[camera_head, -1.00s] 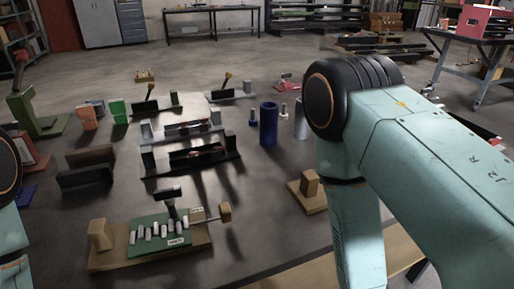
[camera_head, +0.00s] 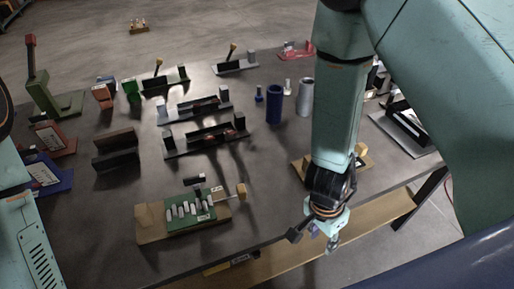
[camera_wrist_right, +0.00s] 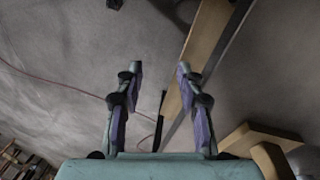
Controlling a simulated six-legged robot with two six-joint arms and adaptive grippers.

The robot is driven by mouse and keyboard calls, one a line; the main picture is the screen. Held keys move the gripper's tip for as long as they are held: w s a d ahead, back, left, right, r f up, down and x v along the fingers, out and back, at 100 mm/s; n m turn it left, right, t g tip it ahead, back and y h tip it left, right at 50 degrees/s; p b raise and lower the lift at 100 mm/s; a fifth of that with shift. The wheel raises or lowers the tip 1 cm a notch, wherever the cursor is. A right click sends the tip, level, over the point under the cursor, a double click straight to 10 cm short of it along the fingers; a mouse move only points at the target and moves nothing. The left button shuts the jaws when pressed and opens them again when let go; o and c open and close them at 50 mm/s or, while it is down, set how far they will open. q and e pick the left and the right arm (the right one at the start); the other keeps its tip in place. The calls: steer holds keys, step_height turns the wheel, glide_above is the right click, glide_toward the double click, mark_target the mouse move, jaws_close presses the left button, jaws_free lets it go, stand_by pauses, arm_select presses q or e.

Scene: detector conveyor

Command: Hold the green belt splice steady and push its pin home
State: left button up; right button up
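The green belt splice (camera_head: 178,221) lies on a wooden base (camera_head: 151,224) near the front of the table in the head view. Several light metal pieces stand in a row on it, with a dark upright handle behind them. Its pin (camera_head: 241,191) has a wooden head and sticks out at the right end. My right gripper (camera_head: 318,236) hangs to the right of the splice, beyond the table's front edge, apart from it. In the right wrist view its two fingers (camera_wrist_right: 160,80) are spread, with nothing between them. My left arm shows at the left edge; its gripper is out of view.
A small wooden block on a base (camera_head: 361,160) stands behind my right forearm. A blue cylinder (camera_head: 274,104) and a grey cylinder (camera_head: 305,97) stand farther back. Black fixtures (camera_head: 206,139) fill the middle. The tabletop between the splice and the front edge is clear.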

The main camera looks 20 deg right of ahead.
arm_select(q)
step_height(320, 180, up, 4)
steer(key=shift+s+f+p, duration=0.1)
steer(key=shift+f+p, duration=0.1)
steer(key=shift+p, duration=1)
arm_select(e)
steer(key=w+a+r+m, duration=0.1)
steer(key=r, duration=0.1)
steer(key=w+a+r+m+y, duration=0.1)
steer(key=w+r, duration=0.1)
steer(key=w+a+r+m, duration=0.1)
steer(key=r, duration=0.1)
steer(key=shift+w+a+r+m+t, duration=0.1)
steer(key=shift+w+a+m+t, duration=0.2)
steer(key=shift+w+t, duration=0.1)
arm_select(q)
steer(key=shift+d+r, duration=0.1)
steer(key=shift+r, duration=0.15)
arm_select(e)
steer(key=w+a+r+m+t+y, duration=0.2)
steer(key=w+a+r+m+y, duration=0.1)
steer(key=w+a+r+m, duration=0.2)
steer(key=w+a+r, duration=0.2)
steer(key=w+a, duration=0.1)
steer(key=w, duration=0.1)
steer(key=shift+w+r+m+y, duration=0.15)
steer(key=shift+w+m+y, duration=0.15)
steer(key=shift+m, duration=0.1)
